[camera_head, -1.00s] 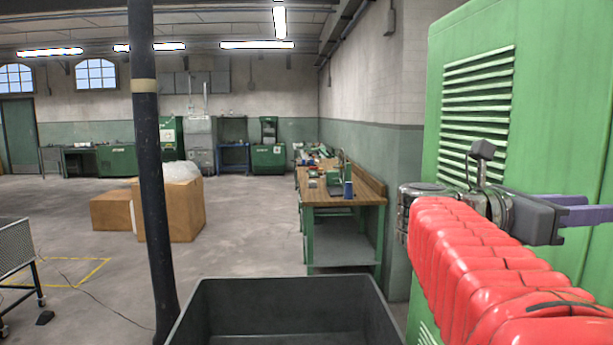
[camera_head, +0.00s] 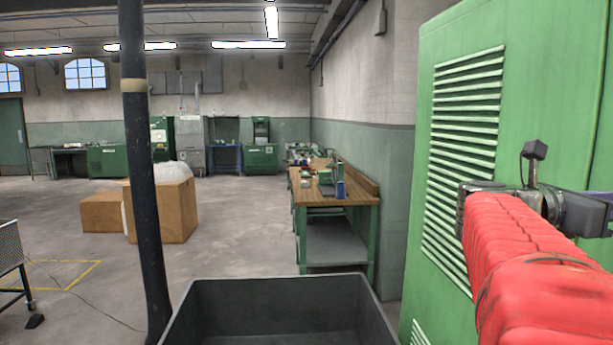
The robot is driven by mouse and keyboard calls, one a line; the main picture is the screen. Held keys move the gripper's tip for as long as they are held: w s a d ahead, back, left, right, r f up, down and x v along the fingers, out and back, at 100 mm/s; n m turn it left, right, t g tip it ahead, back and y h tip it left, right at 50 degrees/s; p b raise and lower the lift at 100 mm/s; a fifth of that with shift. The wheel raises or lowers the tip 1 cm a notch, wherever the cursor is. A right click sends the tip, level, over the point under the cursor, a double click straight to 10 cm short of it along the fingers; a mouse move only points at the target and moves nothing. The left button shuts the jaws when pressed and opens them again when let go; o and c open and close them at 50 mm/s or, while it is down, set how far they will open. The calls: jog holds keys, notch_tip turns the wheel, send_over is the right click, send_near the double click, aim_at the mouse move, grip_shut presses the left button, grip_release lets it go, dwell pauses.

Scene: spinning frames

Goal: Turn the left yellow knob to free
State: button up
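The yellow knob does not show in this view. My arm, in a red sleeve, reaches in from the lower right beside a tall green machine cabinet (camera_head: 560,90) with louvred vents.
A dark open bin (camera_head: 280,285) is directly in front at the bottom. A workbench (camera_head: 340,198) stands along the wall ahead. A dark pole (camera_head: 140,170) rises at the left, with cardboard boxes (camera_head: 163,212) behind it. The floor between is clear.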

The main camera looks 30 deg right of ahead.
jog(key=shift+x, duration=1.65)
jog(key=c, duration=0.6)
jog(key=shift+d, duration=0.2)
jog(key=shift+c, duration=0.7)
jog(key=shift+a, duration=0.15)
jog(key=shift+m, duration=0.5)
jog(key=m, duration=1.7)
jog(key=shift+s+a+f, duration=0.1)
jog(key=shift+s+f, duration=0.1)
jog(key=shift+f, duration=0.15)
